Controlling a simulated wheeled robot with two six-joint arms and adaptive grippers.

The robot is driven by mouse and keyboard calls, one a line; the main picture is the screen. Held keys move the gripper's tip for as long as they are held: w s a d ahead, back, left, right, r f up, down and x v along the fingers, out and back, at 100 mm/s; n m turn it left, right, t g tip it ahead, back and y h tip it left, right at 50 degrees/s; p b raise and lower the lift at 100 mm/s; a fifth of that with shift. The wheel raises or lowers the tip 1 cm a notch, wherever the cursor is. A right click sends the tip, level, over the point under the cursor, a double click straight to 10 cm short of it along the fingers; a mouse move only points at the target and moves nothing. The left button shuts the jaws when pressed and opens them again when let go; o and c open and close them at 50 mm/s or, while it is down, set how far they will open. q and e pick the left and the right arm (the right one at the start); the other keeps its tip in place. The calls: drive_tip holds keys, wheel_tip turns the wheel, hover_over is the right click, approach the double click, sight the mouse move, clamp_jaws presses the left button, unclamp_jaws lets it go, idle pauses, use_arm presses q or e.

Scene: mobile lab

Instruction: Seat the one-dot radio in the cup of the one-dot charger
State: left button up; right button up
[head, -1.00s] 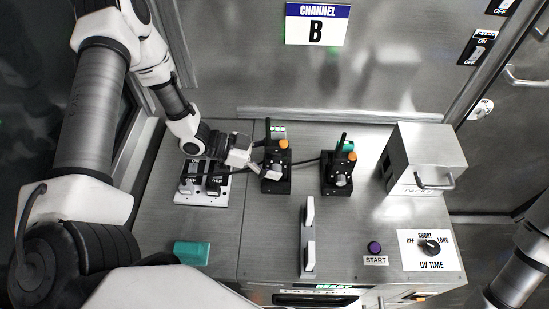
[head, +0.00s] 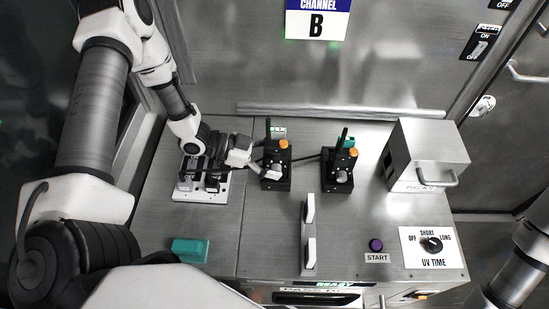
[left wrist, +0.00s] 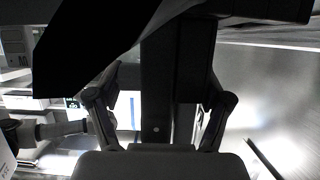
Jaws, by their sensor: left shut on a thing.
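A black radio (head: 269,155) with an orange knob and an antenna stands upright at a black charger (head: 277,186). My left gripper (head: 268,171) comes in from the left and is shut on this radio. In the left wrist view the dark radio body (left wrist: 157,100) sits between the two fingers and shows one pale dot. I cannot tell whether its foot is fully down in the cup. A second black radio (head: 341,160) with an orange knob stands upright in another black charger (head: 337,186) to the right. The chargers' dots are too small to read.
A white switch panel (head: 187,195) lies below my left wrist. A teal block (head: 190,251) lies at the front left. A pale upright handle (head: 309,250) stands in front of the chargers. A grey metal box (head: 432,145) and UV knob (head: 431,244) are at right.

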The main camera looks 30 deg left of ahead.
sight(274, 143)
use_arm(q)
drive_tip(key=shift+f+b, duration=0.4)
drive_tip(key=shift+f, duration=0.2)
drive_tip(key=o, duration=1.3)
drive_tip(key=shift+c, duration=0.2)
wheel_tip(274, 143, up, 10)
